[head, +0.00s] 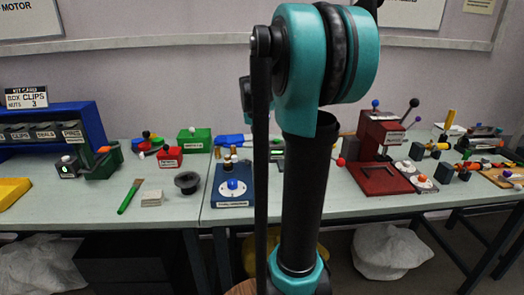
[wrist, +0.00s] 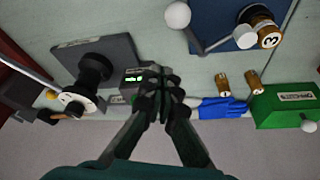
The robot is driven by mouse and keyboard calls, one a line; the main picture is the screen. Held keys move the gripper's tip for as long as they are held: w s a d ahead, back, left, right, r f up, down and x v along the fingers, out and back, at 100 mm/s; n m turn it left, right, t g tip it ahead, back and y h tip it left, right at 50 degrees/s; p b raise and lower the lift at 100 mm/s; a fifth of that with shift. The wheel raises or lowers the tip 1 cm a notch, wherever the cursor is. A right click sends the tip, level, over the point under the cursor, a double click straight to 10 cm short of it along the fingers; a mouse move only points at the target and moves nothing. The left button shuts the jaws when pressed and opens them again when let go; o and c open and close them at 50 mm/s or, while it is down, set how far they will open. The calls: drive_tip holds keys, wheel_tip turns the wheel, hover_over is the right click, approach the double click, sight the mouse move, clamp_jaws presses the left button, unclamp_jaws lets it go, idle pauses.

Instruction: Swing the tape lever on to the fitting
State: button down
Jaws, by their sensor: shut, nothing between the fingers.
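In the wrist view my gripper (wrist: 157,88) is shut and empty, its dark fingertips together beside a small green-lit display (wrist: 134,78). A blue station (wrist: 215,14), cut off by the top edge, carries a thin lever with a white ball (wrist: 177,15) and a brass fitting marked 3 (wrist: 268,38). I take this lever as the tape lever; no tape can be made out. My gripper is apart from both, below and left in the picture. In the head view the blue station (head: 232,199) stands left of my arm, with a blue knob on top; my arm hides the gripper.
A grey plate with a black cylinder (wrist: 95,70) lies left of my gripper. Loose brass pieces (wrist: 223,85), a blue glove-like item (wrist: 222,107) and a green box (wrist: 285,107) lie to the right. A red press (head: 380,178) stands right of my arm.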

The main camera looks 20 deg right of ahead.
drive_tip(key=v, duration=0.6)
drive_tip(key=shift+w, duration=0.15)
drive_tip(key=shift+a, duration=0.2)
